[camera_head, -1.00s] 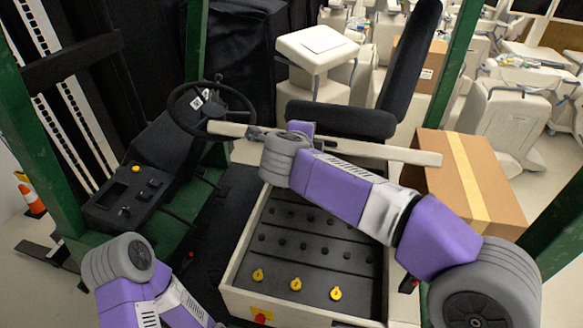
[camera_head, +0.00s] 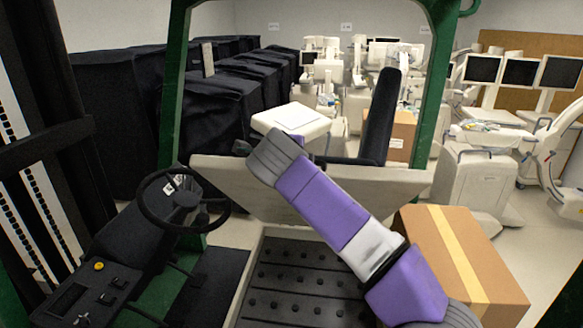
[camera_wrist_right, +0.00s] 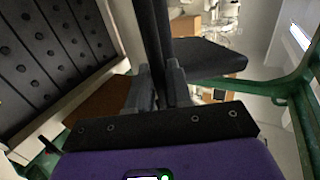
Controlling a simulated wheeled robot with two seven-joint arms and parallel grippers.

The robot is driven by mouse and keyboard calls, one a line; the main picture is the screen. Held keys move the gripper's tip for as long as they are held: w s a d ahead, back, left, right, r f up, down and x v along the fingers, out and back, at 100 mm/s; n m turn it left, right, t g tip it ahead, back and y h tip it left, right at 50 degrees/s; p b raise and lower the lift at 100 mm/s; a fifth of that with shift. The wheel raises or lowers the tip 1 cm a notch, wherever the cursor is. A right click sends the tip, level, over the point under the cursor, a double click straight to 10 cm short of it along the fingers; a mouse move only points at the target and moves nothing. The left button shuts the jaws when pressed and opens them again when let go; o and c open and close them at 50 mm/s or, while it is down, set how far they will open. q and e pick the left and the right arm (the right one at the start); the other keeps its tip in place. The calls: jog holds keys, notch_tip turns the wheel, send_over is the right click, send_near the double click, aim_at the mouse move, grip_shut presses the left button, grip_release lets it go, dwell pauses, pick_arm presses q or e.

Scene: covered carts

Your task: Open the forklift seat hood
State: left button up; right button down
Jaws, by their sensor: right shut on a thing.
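The seat hood (camera_head: 225,185) is a pale panel tilted up at the back of the open compartment, with its underside facing me. The black seat (camera_head: 380,115) is on its far side, mostly hidden behind the panel except for its backrest. My right arm crosses in front of the hood, and its wrist is at the hood's upper left. In the right wrist view, my right gripper (camera_wrist_right: 158,82) is shut on a dark bar-like part that runs up between the fingers; I cannot tell exactly which part. My left gripper is out of view.
The compartment (camera_head: 300,282) below holds a dark studded battery top. The steering wheel (camera_head: 148,222) and control console are at left. Green posts (camera_head: 172,90) frame the cab. A cardboard box (camera_head: 462,262) stands at right, close to my forearm.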

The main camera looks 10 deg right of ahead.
jog(key=shift+f, duration=0.25)
jog(key=c, duration=1.4)
grip_release()
jog(key=shift+o, duration=0.9)
jog(key=shift+w, duration=0.25)
jog(key=shift+s+r, duration=0.15)
jog(key=v, duration=0.7)
jog(key=shift+s, duration=0.2)
jog(key=shift+r, duration=0.1)
